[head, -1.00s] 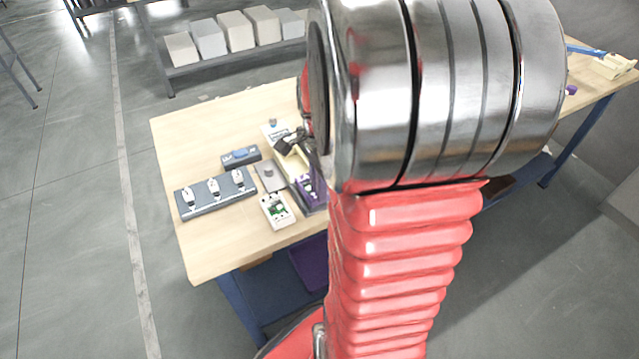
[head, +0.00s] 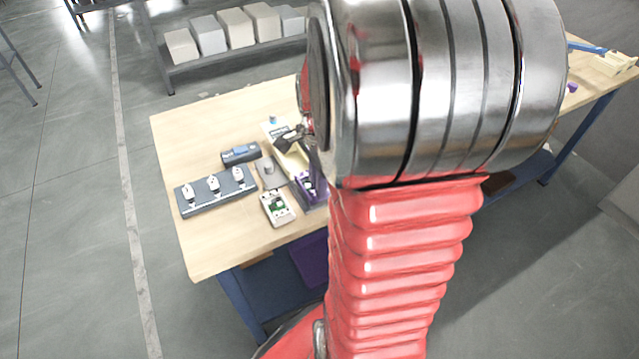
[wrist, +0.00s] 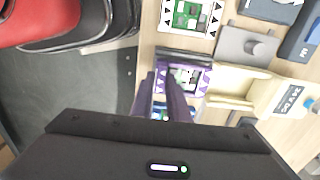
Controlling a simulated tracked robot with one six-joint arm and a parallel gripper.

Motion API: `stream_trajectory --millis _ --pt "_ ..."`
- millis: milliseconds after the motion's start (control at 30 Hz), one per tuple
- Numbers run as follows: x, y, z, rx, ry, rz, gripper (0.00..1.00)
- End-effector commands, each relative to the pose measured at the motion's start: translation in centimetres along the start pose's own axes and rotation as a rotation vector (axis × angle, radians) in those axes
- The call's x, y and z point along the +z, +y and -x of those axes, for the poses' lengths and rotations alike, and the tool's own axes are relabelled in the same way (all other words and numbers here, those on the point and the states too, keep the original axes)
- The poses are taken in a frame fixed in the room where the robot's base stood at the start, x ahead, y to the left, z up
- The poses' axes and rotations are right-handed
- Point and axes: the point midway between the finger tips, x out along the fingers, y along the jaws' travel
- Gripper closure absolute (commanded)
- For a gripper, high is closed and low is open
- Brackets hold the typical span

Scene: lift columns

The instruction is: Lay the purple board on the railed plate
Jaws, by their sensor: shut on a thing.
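The purple board (wrist: 187,76), with white triangles along its edge and a light part in the middle, shows just beyond my fingers in the wrist view. In the head view a small part of the board (head: 309,184) shows beside my arm. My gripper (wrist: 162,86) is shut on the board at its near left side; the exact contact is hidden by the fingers. A dark edge (wrist: 186,54), perhaps a rail of the plate, runs along the board's far side in the wrist view. I cannot tell whether the board touches it. My arm hides much of this area in the head view.
A white-edged green board (head: 278,207) lies close by, and a grey plate with a knob (wrist: 247,46) is beside it. A cream tray (wrist: 234,82) and a labelled box (wrist: 293,102) are to the right. A dark rack with several white pieces (head: 215,190) stands left.

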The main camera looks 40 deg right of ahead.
Motion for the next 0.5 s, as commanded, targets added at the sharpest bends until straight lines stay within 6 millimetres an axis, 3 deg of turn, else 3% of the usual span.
stream_trajectory --millis 500 --pt "0.01 0.0 -0.59 0.0 0.0 0.0 1.0"
